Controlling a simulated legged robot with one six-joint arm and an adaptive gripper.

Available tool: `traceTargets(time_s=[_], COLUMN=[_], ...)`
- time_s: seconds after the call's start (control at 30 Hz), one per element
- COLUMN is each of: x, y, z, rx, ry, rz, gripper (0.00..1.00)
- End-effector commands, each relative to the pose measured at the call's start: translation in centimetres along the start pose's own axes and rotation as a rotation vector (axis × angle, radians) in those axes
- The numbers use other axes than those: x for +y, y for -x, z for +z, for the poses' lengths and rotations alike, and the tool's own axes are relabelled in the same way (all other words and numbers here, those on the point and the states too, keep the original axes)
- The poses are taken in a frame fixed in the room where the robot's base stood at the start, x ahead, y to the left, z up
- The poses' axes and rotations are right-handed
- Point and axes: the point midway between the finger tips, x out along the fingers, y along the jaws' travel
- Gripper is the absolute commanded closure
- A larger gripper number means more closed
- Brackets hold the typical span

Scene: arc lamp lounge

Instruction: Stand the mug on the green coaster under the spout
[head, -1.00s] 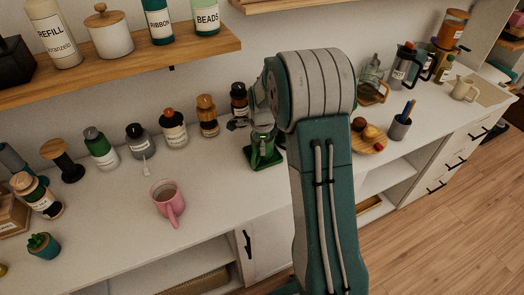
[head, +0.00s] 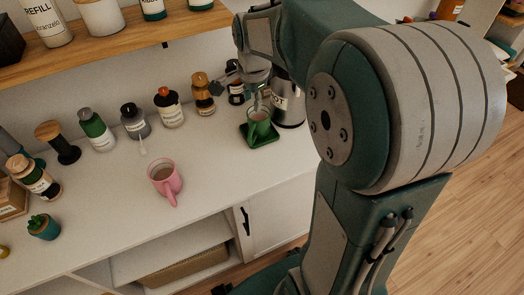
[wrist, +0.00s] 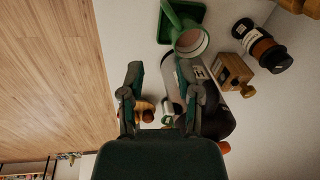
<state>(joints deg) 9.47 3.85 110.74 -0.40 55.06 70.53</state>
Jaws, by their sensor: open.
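A green mug (head: 258,117) stands on the green coaster (head: 262,139) at the back of the counter, in front of a silver canister (head: 289,108). In the wrist view the mug (wrist: 190,43) shows its open rim and green handle, over the coaster (wrist: 201,16). My gripper (wrist: 165,72) is open, its two fingers apart with nothing held between them. The mug lies beyond the fingertips, clear of both. In the head view the gripper is above and behind the mug, partly hidden by my arm. I cannot make out the spout clearly.
A pink mug (head: 165,181) stands on the open counter to the left. Several bottles, such as an orange-capped one (head: 168,108), line the wall, with a wooden shelf (head: 120,47) above. The counter front between the pink mug and coaster is clear.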

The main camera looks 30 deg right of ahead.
Motion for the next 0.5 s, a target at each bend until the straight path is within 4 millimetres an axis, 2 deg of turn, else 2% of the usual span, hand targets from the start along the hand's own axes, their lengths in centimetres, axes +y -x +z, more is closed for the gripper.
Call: traceTargets(time_s=[0.03,0.2,0.3,0.5], x=[1.1,5.0,7.4,12.6], y=[1.5,4.8,6.2,7.8], z=[1.0,3.9,5.4,8.2], rx=[0.007,0.038,0.066,0.138], ry=[0.089,0.415,0.605,0.985], rz=[-0.025,-0.093,-0.132,-0.198], gripper=[0.57,0.57,0.57,0.57])
